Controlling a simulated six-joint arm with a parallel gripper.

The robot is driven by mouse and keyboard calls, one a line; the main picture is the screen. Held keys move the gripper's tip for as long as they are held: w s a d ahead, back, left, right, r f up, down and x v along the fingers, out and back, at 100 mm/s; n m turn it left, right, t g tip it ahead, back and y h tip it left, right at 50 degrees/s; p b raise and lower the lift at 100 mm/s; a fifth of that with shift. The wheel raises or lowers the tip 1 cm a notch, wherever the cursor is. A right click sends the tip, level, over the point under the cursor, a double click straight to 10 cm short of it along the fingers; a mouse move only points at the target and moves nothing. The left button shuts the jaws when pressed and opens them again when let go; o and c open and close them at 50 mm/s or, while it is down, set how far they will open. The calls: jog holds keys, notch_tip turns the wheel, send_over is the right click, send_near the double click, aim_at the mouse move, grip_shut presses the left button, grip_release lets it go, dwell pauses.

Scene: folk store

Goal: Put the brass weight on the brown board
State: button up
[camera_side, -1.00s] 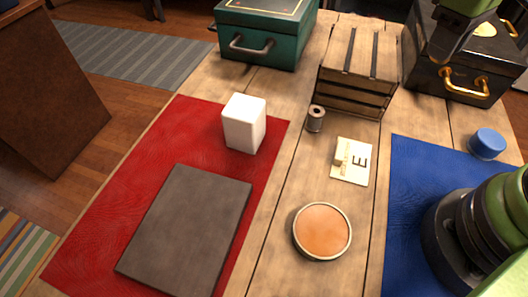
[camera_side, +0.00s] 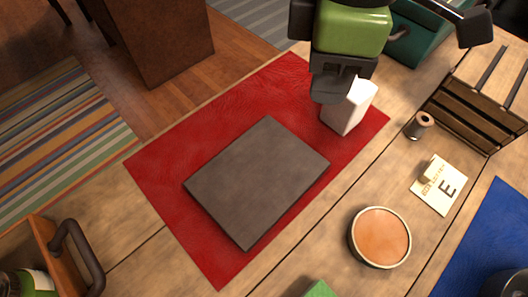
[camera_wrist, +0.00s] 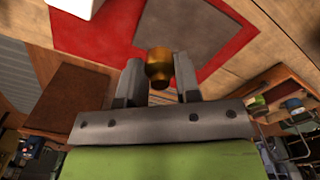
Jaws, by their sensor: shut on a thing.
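The brass weight (camera_wrist: 158,65) is gold-coloured and sits between the two fingers of my gripper (camera_wrist: 158,80) in the wrist view. My gripper is shut on it. In the side view my gripper (camera_side: 335,90) hangs over the far right part of the red mat, in front of the white block; the weight is hidden there. The brown board (camera_side: 257,180) lies flat and bare on the red mat, to the lower left of my gripper. It also shows in the wrist view (camera_wrist: 190,28), beyond the fingertips.
A white block (camera_side: 349,108) stands on the red mat (camera_side: 165,165), close by my gripper. To the right are a small spool (camera_side: 419,126), a card with an E (camera_side: 440,187), an orange round dish (camera_side: 380,237) and a slatted crate (camera_side: 475,112). A wooden box with a handle (camera_side: 50,245) is at lower left.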

jog(key=s+a+n, duration=0.2)
jog(key=s+a, duration=0.1)
jog(key=a, duration=0.1)
send_over(284, 174)
jog(key=shift+m, duration=0.3)
notch_tip(284, 174, down, 11)
jog(key=shift+r, duration=0.2)
jog(key=shift+f, duration=2.25)
jog(key=shift+f, duration=0.15)
jog(key=o, duration=1)
jog(key=shift+c, duration=0.2)
